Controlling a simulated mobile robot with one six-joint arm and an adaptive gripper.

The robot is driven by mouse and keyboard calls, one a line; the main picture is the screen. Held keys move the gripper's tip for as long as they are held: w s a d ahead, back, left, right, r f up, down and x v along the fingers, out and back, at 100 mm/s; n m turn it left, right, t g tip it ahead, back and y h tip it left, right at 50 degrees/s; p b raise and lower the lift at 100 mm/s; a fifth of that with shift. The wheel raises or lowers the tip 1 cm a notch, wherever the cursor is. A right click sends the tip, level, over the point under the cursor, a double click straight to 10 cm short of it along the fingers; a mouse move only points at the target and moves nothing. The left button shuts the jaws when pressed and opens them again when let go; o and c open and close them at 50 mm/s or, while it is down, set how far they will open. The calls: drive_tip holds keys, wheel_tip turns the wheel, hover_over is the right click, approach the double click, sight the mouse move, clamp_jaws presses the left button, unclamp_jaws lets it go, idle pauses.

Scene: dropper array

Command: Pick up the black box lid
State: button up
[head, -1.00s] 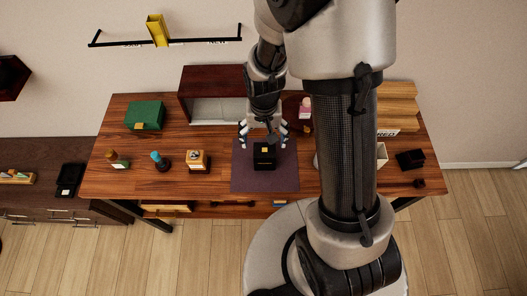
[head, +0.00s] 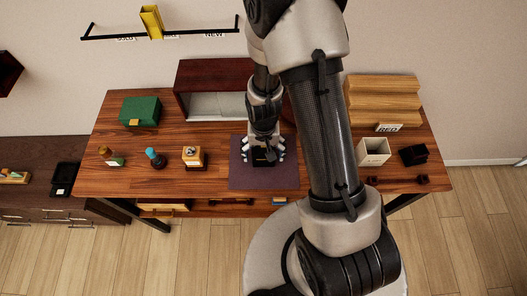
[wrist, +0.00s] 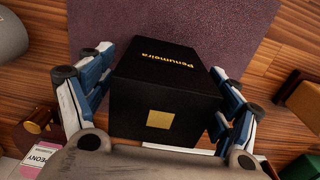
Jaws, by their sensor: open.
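The black box (wrist: 165,90) has gold lettering reading "Penumeira" on one face and a gold square on another. It stands on the purple mat (head: 250,180) on the wooden table. I cannot make out the seam between its lid and its body. My gripper (wrist: 160,105) is open, with its blue and white fingers on either side of the box. In the head view my gripper (head: 264,153) is over the box (head: 264,163) and hides much of it. I cannot tell whether the fingers touch it.
On the table's left are a green box (head: 139,111), a brown bottle (head: 107,155), a blue-topped bottle (head: 153,157) and an orange-and-silver box (head: 194,158). A dark red cabinet (head: 210,72) stands behind. A white container (head: 373,151) and a small black box (head: 413,155) are at right.

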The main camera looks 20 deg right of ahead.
drive_tip(key=shift+c, duration=0.3)
drive_tip(key=c, duration=1)
drive_tip(key=shift+o, duration=0.2)
